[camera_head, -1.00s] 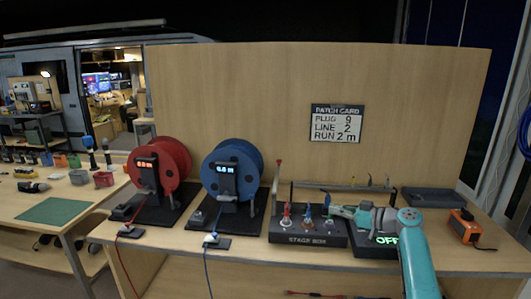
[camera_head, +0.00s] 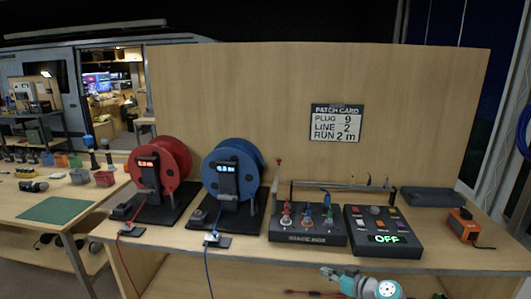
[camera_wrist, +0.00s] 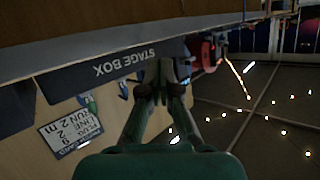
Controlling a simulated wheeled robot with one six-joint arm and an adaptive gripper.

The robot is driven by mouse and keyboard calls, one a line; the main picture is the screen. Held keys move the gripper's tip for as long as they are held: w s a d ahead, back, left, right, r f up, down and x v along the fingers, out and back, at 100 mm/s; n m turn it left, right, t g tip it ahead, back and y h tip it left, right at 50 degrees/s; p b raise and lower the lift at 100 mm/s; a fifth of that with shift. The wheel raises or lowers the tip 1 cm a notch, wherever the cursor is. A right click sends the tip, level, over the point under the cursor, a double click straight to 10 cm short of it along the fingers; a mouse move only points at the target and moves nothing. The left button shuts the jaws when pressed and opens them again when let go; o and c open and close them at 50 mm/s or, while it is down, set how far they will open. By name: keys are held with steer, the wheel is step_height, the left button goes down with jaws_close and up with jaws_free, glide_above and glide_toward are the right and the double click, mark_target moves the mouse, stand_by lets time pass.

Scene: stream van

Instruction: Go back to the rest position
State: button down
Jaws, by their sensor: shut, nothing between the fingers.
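My gripper (camera_head: 329,274) shows at the bottom of the head view, below the bench's front edge and in front of it. Its fingers are together with nothing between them. In the wrist view my gripper (camera_wrist: 160,92) points toward the bench front, its fingertips closed. The stage box (camera_head: 306,239) stands on the bench above and behind my gripper, with several coloured plugs upright on it. The black control box (camera_head: 386,226) beside it reads OFF in green.
The bench (camera_head: 250,256) also holds a red reel (camera_head: 174,163) and a blue reel (camera_head: 250,165). A patch card (camera_head: 336,123) hangs on the back panel. An orange box (camera_head: 462,226) sits at the right. A side table with a green mat (camera_head: 55,210) stands left.

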steer(key=s+a+f+m+h, duration=0.1)
steer(key=s+f+m+h, duration=0.15)
steer(key=s+f, duration=0.9)
steer(key=s+a+f+m+h, duration=0.25)
steer(key=s+f, duration=0.55)
steer(key=s, duration=0.7)
steer(key=s+d+r+m+t+h, duration=0.15)
steer(key=s+r, duration=0.25)
steer(key=s, duration=1.1)
steer(key=s+r+t+h, duration=0.1)
steer(key=s+r+h, duration=0.25)
steer(key=s, duration=1.05)
steer(key=s+r, duration=0.5)
steer(key=r, duration=0.3)
steer(key=s+r+t, duration=0.1)
steer(key=s+r, duration=0.5)
steer(key=r, duration=0.3)
steer(key=shift+s+a+r+y, duration=0.2)
steer(key=shift+a+r+y, duration=0.05)
steer(key=shift+a+y, duration=0.15)
